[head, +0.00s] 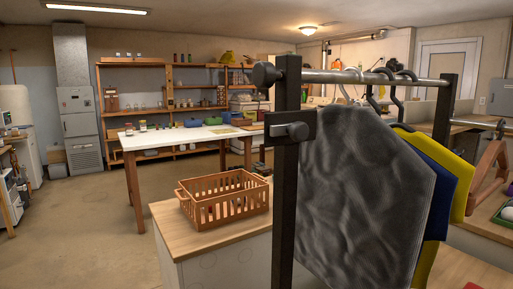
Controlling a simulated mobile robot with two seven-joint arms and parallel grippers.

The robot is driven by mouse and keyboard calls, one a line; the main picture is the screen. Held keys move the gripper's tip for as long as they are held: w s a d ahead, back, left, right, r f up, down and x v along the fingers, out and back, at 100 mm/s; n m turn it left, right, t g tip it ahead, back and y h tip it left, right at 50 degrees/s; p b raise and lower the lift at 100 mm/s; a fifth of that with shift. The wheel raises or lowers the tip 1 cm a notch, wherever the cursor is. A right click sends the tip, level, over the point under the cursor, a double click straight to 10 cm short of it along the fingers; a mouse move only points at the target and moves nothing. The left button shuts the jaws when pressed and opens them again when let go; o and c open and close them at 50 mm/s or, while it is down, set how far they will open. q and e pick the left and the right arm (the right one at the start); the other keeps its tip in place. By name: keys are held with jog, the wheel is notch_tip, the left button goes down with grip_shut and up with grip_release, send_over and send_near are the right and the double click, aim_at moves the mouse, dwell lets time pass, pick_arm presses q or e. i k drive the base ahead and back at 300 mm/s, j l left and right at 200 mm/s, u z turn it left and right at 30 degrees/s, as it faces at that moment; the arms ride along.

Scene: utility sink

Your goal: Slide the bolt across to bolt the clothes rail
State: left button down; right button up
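The clothes rail (425,82) is a grey metal bar running from a dark upright post (287,200) at the near end toward a second dark post (446,110) farther right. A dark rectangular plate (308,118) sits on the near post below the bar. The bolt (288,131) is a grey rod with a round knob, lying level across this plate. I cannot tell whether it is engaged. A grey garment (365,195), a blue one (436,205) and a yellow one (462,175) hang from the rail on hooks. Neither of my grippers is in view.
An orange basket (225,203) stands on a wood-topped cabinet (165,215) left of the near post. A white-topped table (180,138) with jars and containers stands behind. Wooden shelves (155,92) line the back wall. The floor at left is clear.

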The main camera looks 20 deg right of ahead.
aim_at(298, 130)
jog(key=i+j+z, duration=0.1)
jog(key=z, duration=0.75)
jog(key=j+z, duration=0.8)
jog(key=j, duration=0.3)
jog(key=k+j+z, duration=0.15)
jog(key=j, duration=0.25)
jog(key=k+j, duration=0.1)
jog(key=j, duration=0.5)
jog(key=j+z, duration=0.1)
jog(key=j, duration=0.45)
jog(key=k+j, duration=0.15)
jog(key=j, duration=0.45)
jog(key=z, duration=0.05)
